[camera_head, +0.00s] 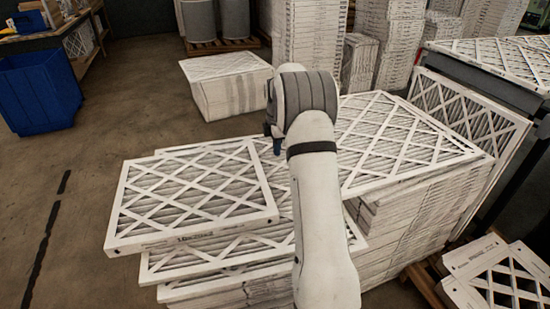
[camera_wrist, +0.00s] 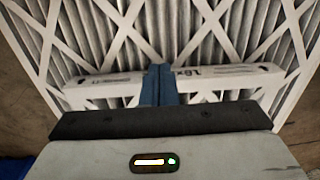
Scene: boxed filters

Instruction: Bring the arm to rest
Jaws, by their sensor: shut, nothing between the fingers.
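My arm reaches out over the stacked filters in the head view. My gripper (camera_wrist: 160,72) shows in the wrist view with its blue fingers pressed together and nothing between them. In the head view only a bit of the blue fingers (camera_head: 277,146) shows beside the wrist. Below and ahead of it lies the top filter (camera_head: 190,195) of the left stack, white-framed with a diagonal lattice. Its printed front edge (camera_wrist: 225,78) shows behind the fingers in the wrist view. I cannot tell how large the gap between fingers and filter is.
A taller filter stack (camera_head: 420,150) stands to the right, close to my arm. A blue bin (camera_head: 38,92) stands at far left. A boxed stack (camera_head: 228,85) and more piles are behind. A rack (camera_head: 500,85) is at right. The floor at left is clear.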

